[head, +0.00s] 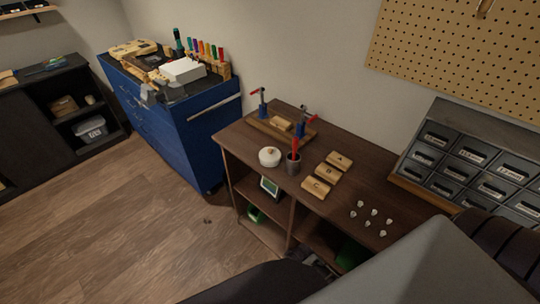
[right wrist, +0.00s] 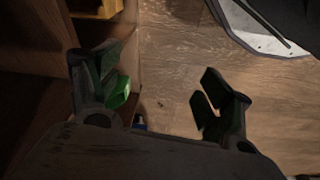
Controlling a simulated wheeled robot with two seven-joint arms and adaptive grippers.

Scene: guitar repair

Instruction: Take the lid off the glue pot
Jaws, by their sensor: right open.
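The glue pot (head: 269,157) is a round, cream-white pot standing on the brown workbench (head: 347,212) in the head view. A small knob shows on its top, so its lid appears to be on. My right gripper (right wrist: 158,95) is open and empty in the right wrist view, low beside the wooden bench side and over the floor. It is away from the pot, which the right wrist view does not show. My left gripper is not in view.
A dark cup (head: 293,167) with a red-handled tool stands right beside the pot. Wooden blocks marked A, B and C (head: 326,173) and several small metal pieces lie to the right. A clamping board (head: 264,128) is behind. Grey drawers (head: 470,158) stand at the right.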

